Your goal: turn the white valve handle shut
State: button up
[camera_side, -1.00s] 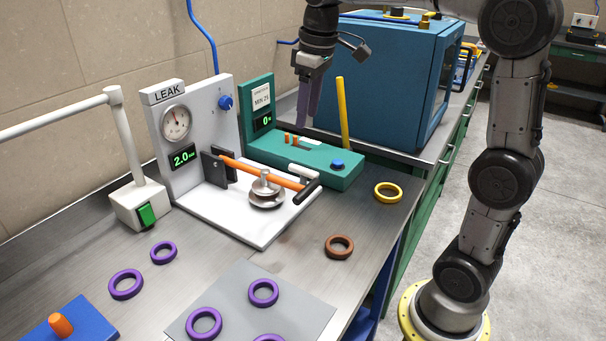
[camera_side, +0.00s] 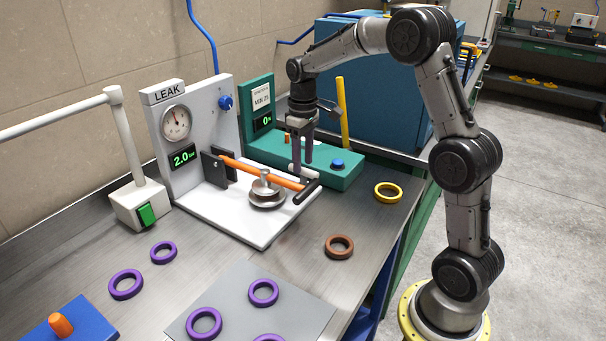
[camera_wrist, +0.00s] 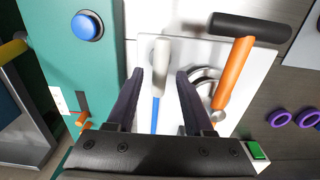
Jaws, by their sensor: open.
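The white valve handle (camera_side: 301,172) is a short white bar at the right end of the leak tester's white base, beside the green unit. In the wrist view the handle (camera_wrist: 161,62) shows upright in the picture, between my fingertips and slightly beyond them. My gripper (camera_side: 302,164) is open and points down just over the handle. In the wrist view its two dark fingers (camera_wrist: 159,74) stand apart, one on each side of the handle. I cannot tell whether either finger touches it.
The orange lever (camera_side: 240,168) with its black grip (camera_side: 307,193) lies close by, over a metal press disc (camera_side: 267,196). The green unit (camera_side: 345,168) with a blue button (camera_side: 337,164) stands behind. A yellow post (camera_side: 343,112) rises nearby. Brown (camera_side: 339,246) and yellow (camera_side: 388,192) rings lie in front.

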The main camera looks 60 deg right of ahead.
aim_at(303, 168)
jog(key=shift+f, duration=2.4)
grip_shut()
